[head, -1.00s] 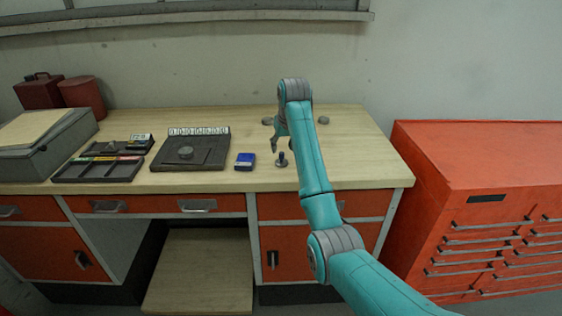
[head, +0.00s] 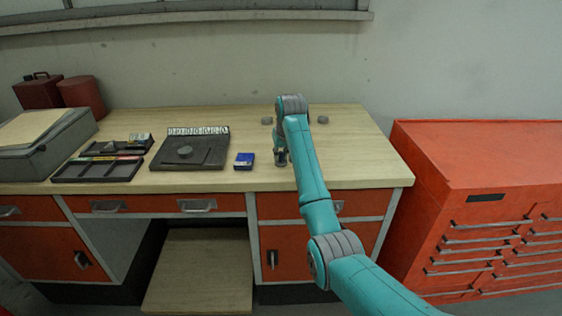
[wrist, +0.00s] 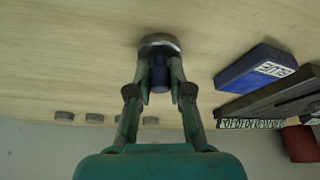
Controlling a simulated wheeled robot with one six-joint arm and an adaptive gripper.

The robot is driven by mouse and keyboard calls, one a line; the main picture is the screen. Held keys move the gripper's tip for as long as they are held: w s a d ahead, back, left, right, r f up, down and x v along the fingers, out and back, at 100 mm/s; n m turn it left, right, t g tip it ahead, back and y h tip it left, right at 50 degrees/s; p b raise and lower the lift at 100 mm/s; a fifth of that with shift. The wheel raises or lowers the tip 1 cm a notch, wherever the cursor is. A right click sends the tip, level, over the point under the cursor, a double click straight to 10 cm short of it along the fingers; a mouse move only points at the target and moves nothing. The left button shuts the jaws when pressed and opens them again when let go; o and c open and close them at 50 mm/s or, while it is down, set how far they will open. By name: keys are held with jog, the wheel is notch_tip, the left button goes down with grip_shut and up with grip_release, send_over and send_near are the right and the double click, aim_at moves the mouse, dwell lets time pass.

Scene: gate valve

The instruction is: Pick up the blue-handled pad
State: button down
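The blue-handled pad (wrist: 160,42) has a round grey metal disc and a short dark blue handle (wrist: 160,74). It stands on the wooden workbench, and in the head view (head: 281,159) it is mostly hidden behind my gripper. My gripper (wrist: 160,70) has one finger on each side of the handle, very close to it. Whether the fingers press on the handle is not clear. In the head view my gripper (head: 280,148) is low over the bench near its front right part.
A blue box (head: 244,160) lies left of the pad, with a dark plate and number strip (head: 205,152) beyond it. A parts tray (head: 98,170) is farther left. Small grey discs (head: 322,120) sit behind. A red tool cabinet (head: 480,170) stands right of the bench.

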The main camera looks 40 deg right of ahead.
aim_at(281, 152)
notch_tip(281, 152, up, 10)
jog(key=shift+r, duration=0.1)
dwell(0.6)
